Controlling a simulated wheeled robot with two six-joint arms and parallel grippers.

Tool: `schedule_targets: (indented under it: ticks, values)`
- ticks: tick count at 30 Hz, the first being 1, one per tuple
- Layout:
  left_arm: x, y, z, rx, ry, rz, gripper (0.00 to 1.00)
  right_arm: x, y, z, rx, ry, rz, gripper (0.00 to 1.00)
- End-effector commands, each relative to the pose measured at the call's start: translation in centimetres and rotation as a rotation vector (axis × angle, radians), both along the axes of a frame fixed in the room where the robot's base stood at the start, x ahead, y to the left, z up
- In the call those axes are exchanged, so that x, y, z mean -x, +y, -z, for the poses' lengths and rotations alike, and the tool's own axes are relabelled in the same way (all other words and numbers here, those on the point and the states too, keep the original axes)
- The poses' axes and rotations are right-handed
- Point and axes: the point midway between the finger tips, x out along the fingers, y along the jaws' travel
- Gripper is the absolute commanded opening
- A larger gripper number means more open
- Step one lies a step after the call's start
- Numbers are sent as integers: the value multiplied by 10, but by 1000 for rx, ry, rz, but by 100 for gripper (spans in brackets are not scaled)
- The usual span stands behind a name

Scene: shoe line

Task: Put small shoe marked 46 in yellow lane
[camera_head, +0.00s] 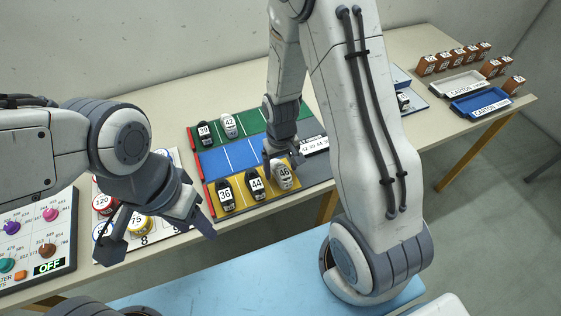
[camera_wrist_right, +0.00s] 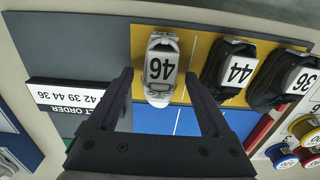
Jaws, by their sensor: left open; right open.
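The small white-grey shoe marked 46 (camera_head: 283,178) sits in the yellow lane (camera_head: 238,201) of the board, at its right end, beside the black shoe marked 44 (camera_head: 256,186). My right gripper (camera_head: 282,158) is just above it and open. In the right wrist view, the shoe marked 46 (camera_wrist_right: 160,68) shows between the open fingertips (camera_wrist_right: 159,78), with gaps visible at both sides. My left gripper (camera_head: 162,240) is open and empty at the left, near the numbered coloured tins.
A black shoe marked 36 (camera_head: 226,197) stands left in the yellow lane. Shoes marked 39 (camera_head: 206,133) and 42 (camera_head: 229,126) stand in the green lane. The blue lane (camera_head: 215,160) looks empty where visible. A belt order card (camera_wrist_right: 65,97) lies beside the lanes.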

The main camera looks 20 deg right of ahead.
Motion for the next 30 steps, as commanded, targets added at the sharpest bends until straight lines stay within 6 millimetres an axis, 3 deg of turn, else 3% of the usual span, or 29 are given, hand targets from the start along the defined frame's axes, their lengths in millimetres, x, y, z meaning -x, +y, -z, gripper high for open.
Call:
schedule_targets:
  ticks: [5, 15, 23, 26, 30]
  values:
    - [0, 0, -1, 0, 0, 0, 50, -2, 0, -21, 0, -7, 0, 83]
    - [0, 0, 1, 0, 0, 0, 50, -2, 0, -92, 0, -7, 0, 83]
    - [0, 0, 1, 0, 0, 0, 50, 1, 2, -121, -1, -3, -6, 83]
    - [0, 0, 1, 0, 0, 0, 50, 12, 22, -135, -6, -10, -61, 83]
    - [0, 0, 1, 0, 0, 0, 50, 59, 75, -165, -28, -26, -240, 83]
